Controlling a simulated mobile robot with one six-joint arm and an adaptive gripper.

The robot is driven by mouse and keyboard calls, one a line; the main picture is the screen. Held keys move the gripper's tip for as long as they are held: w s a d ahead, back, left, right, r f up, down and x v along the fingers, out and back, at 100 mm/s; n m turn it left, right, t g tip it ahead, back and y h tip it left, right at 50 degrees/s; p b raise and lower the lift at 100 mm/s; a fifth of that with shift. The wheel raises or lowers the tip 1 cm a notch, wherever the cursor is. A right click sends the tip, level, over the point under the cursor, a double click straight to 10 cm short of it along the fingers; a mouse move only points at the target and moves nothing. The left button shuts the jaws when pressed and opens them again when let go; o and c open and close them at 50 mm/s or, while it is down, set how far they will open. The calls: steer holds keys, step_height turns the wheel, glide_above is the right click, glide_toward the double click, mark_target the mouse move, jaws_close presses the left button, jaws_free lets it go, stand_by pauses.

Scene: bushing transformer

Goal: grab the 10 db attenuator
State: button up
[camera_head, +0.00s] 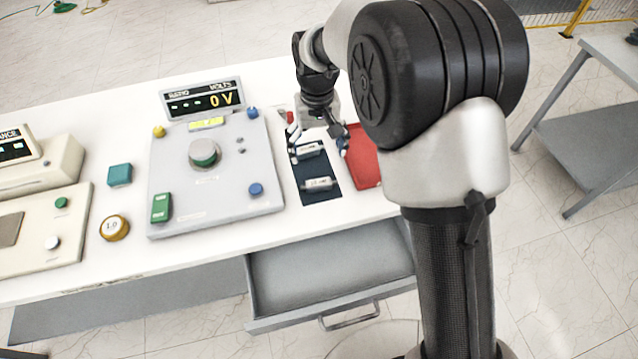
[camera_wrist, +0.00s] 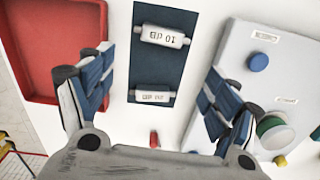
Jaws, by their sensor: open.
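The 10 dB attenuator (camera_wrist: 163,37) is a small pale cylinder with a label, lying on a dark blue mat (camera_wrist: 157,69) at the top of the wrist view. In the head view it is the nearer cylinder (camera_head: 318,184) on the mat. A second labelled attenuator (camera_wrist: 152,97) lies parallel to it; I cannot read its label surely. My gripper (camera_wrist: 155,88) is open and empty, its blue-padded fingers on either side of the second attenuator. In the head view, my gripper (camera_head: 318,147) is over the mat's far part, beyond the 10 dB attenuator.
A red tray (camera_head: 365,165) lies right of the mat in the head view. The grey control box (camera_head: 225,204) with knobs and a 0 V display stands left of it. A small red thing (camera_wrist: 154,139) stands beyond the mat. A drawer (camera_head: 320,284) is open below the table.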

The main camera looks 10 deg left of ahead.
steer(key=b, duration=0.1)
glide_above(318, 179)
steer(key=f, duration=0.5)
steer(key=shift+w+a+f, duration=0.1)
steer(key=shift+w+f, duration=0.25)
steer(key=shift+f, duration=0.05)
steer(key=f, duration=0.1)
steer(key=f+b, duration=0.1)
steer(key=f, duration=0.1)
steer(key=f+b, duration=0.1)
steer(key=f, duration=0.1)
steer(key=shift+s+f, duration=0.15)
steer(key=shift+s, duration=0.2)
steer(key=c, duration=1.2)
steer(key=shift+o, duration=0.2)
